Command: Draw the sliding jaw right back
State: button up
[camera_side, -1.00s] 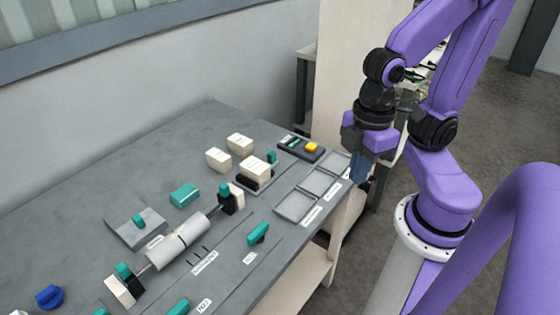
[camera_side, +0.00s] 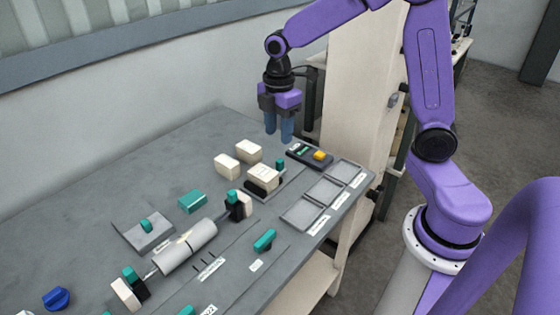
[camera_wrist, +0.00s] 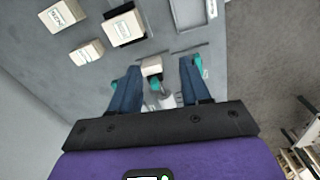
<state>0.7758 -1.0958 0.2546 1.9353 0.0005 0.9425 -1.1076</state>
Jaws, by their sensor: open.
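The left support has a cream block (camera_side: 125,294), with a teal grip (camera_side: 130,273) on a black part. I cannot tell which part is the sliding jaw. My gripper (camera_side: 279,137) is open and empty above the back of the bench, fingers downward. In the wrist view its fingers (camera_wrist: 160,90) hide some of the bench.
Two cream blocks stand at the back (camera_side: 227,166) (camera_side: 248,151); another sits on a dark holder (camera_side: 263,179). Shallow grey trays (camera_side: 325,192) line the right edge near a black box with a yellow button (camera_side: 319,155). A teal block (camera_side: 192,201) and a teal handle (camera_side: 264,240) flank the roll.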

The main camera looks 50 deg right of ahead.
jog(key=n, duration=0.2)
send_over(280, 160)
notch_tip(280, 160, down, 3)
notch_tip(280, 160, down, 17)
jog(key=shift+f, duration=0.2)
grip_shut()
